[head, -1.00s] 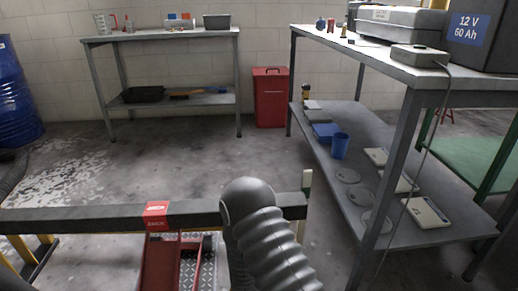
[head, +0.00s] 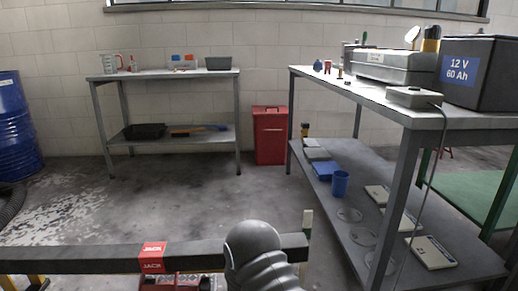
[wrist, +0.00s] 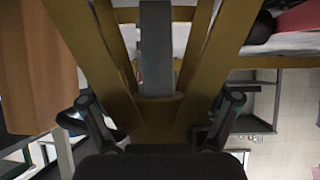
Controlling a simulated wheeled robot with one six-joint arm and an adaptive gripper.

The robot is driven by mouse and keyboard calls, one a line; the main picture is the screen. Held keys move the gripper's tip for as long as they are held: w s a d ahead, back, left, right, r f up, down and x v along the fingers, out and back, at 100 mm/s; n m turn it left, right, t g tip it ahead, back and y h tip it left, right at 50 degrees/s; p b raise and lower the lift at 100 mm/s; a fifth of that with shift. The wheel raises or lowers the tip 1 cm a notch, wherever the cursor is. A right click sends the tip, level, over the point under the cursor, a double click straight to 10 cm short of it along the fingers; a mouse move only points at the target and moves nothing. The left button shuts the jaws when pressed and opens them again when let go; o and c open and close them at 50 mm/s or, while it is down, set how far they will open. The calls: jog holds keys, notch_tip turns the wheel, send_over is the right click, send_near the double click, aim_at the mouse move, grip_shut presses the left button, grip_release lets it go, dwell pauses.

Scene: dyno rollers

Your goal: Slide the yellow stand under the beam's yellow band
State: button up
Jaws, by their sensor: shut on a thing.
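The dark beam (head: 90,261) runs across the bottom of the head view, with a red JACK band (head: 152,257) around it. Its yellow band does not show. In the wrist view the yellow stand (wrist: 160,118) fills the middle, with sloping legs and a grey upright bar (wrist: 157,50) between them. My gripper (wrist: 157,125) is shut on the stand, one finger at each side of it. In the head view my ribbed grey arm hides part of the beam, and my gripper is out of sight. Whether the stand touches the beam cannot be told.
A red jack (head: 175,282) shows below the red band. A grey workbench (head: 410,105) with a battery box (head: 480,75) stands at the right. A smaller bench (head: 165,75), a red bin (head: 269,135) and a blue drum (head: 18,128) stand behind. The floor between is clear.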

jog(key=shift+w+a, duration=0.2)
jog(key=shift+w, duration=1.3)
jog(key=o, duration=1.6)
